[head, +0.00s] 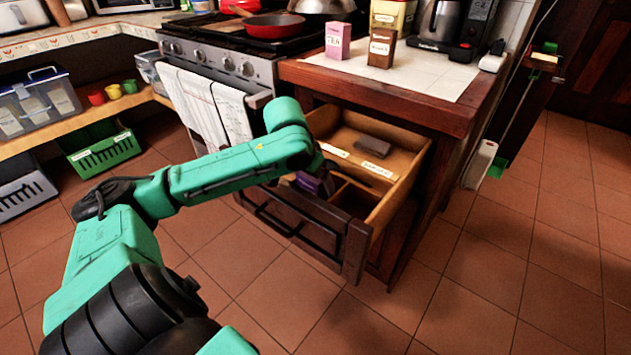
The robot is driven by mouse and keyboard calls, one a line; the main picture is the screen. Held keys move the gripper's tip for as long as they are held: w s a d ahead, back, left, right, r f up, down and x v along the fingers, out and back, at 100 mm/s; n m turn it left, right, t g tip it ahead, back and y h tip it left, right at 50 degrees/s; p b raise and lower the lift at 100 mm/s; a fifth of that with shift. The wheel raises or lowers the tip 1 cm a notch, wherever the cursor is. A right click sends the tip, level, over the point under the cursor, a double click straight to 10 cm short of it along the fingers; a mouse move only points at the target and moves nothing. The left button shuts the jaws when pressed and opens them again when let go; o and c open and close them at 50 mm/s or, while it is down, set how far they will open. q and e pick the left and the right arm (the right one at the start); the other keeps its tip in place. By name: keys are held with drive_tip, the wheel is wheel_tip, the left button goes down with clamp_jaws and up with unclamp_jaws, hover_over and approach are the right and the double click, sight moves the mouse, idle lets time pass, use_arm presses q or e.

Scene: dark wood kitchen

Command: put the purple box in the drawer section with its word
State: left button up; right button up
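The wooden drawer (355,247) under the counter is pulled open. Inside, dividers make sections, with white word labels (377,169) too small to read. The purple box (308,183) is low in the front left part of the drawer, partly hidden by my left arm and hand. My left gripper (322,182) is at the purple box, over the drawer; its fingers are mostly hidden, so I cannot tell if they grip the box. A dark grey-brown box (373,146) lies in the back section. My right gripper is out of view.
A pink box marked TEA (338,41) and a brown labelled box (381,48) stand on the counter above the drawer. The stove (225,62) with hanging towels is left of the drawer. The tiled floor in front is clear.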

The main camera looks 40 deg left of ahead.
use_arm(q)
drive_tip(key=shift+r, duration=0.35)
drive_tip(key=p+v, duration=0.2)
drive_tip(key=v, duration=0.9)
drive_tip(key=shift+s+r, duration=0.15)
drive_tip(key=shift+r, duration=0.15)
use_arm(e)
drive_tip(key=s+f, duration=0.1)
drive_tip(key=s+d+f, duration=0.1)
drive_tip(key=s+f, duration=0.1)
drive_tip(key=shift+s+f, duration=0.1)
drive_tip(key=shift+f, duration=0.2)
